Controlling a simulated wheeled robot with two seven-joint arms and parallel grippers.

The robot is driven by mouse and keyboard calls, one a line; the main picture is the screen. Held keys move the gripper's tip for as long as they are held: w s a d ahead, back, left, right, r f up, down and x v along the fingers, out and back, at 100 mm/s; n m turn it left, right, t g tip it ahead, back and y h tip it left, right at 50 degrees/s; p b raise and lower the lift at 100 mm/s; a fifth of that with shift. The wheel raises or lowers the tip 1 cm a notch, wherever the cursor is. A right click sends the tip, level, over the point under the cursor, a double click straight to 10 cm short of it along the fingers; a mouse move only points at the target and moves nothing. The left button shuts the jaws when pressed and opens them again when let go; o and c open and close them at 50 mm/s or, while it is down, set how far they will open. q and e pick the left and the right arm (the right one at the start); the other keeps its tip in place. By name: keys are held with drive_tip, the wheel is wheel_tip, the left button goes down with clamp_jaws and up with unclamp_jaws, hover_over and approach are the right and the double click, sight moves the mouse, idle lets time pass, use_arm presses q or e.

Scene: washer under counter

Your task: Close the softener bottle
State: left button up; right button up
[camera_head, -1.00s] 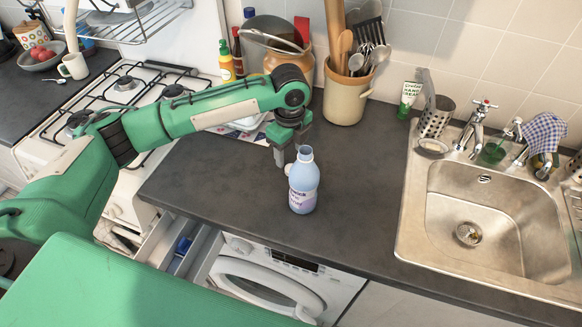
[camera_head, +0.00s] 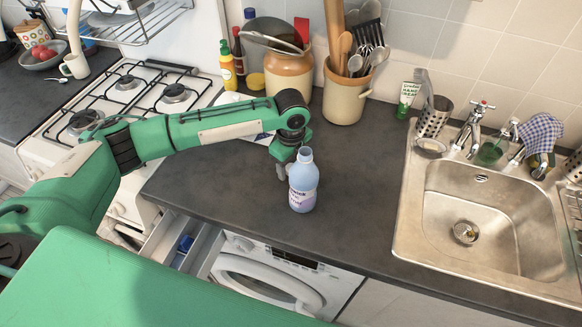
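The softener bottle (camera_head: 303,187) is light blue with a white and purple label. It stands upright on the dark counter (camera_head: 375,190), above the washer. Its neck is bare, with no cap seen on it. My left gripper (camera_head: 283,172) points down close to the bottle's left and back side. Its fingers are small and partly behind the bottle, so I cannot tell whether they are open or whether they touch it. My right gripper is not in view.
The washer (camera_head: 268,280) is under the counter, with an open drawer holding something blue (camera_head: 185,244) to its left. A gas stove (camera_head: 130,95) is on the left, utensil jars (camera_head: 345,98) behind, and a sink (camera_head: 480,222) on the right. The counter between bottle and sink is clear.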

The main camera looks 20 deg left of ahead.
use_arm(q)
drive_tip(key=c, duration=1.1)
drive_tip(key=shift+o, duration=0.2)
drive_tip(key=shift+r, duration=0.15)
wheel_tip(320, 180, up, 20)
drive_tip(key=b, duration=0.3)
